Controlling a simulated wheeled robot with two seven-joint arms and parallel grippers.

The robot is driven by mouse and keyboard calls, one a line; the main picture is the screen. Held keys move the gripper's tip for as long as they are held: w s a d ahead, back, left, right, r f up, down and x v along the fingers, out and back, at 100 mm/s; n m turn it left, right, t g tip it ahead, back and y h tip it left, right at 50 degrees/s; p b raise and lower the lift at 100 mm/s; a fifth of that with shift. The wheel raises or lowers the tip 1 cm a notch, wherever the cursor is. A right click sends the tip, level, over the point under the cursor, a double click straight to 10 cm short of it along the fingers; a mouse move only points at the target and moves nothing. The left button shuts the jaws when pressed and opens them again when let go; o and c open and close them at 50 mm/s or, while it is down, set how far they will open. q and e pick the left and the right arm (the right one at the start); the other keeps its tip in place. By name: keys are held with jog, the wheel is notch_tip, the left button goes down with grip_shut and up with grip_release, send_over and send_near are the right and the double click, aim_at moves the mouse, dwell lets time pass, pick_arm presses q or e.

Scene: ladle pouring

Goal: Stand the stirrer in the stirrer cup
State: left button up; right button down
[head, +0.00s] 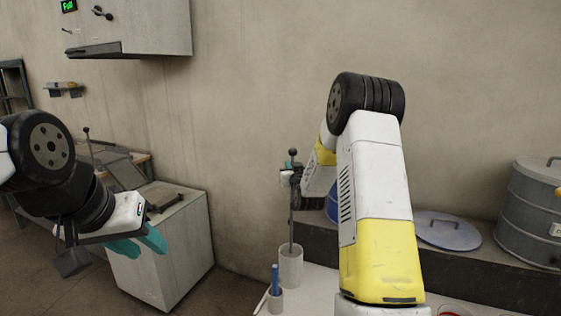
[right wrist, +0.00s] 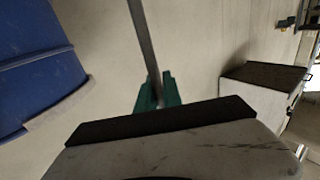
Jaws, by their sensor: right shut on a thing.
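The stirrer (head: 291,220) is a thin grey rod with a dark ball knob on top. It stands close to upright in the head view. My right gripper (head: 292,172) is shut on its upper part, just below the knob. The rod also shows between the teal fingers (right wrist: 158,92) in the right wrist view. The stirrer cup (head: 290,270) is a tall pale cylinder directly below. The rod's lower end reaches the cup's mouth and appears inside it; its tip is hidden. My left gripper (head: 139,246) has its teal fingers apart and is empty, far to the left.
A small cup (head: 275,298) with a blue item stands just in front of the stirrer cup. A blue container (head: 332,207) is partly hidden behind my right arm. A round lid (head: 447,231) and a grey pot (head: 532,215) are at the right. A pale cabinet (head: 170,255) stands left.

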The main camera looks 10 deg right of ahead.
notch_tip(320, 180, down, 7)
dwell(0.8)
jog(key=c, duration=1.4)
grip_release()
jog(key=s, duration=0.7)
jog(key=shift+s, duration=0.4)
jog(key=shift+s+a, duration=0.1)
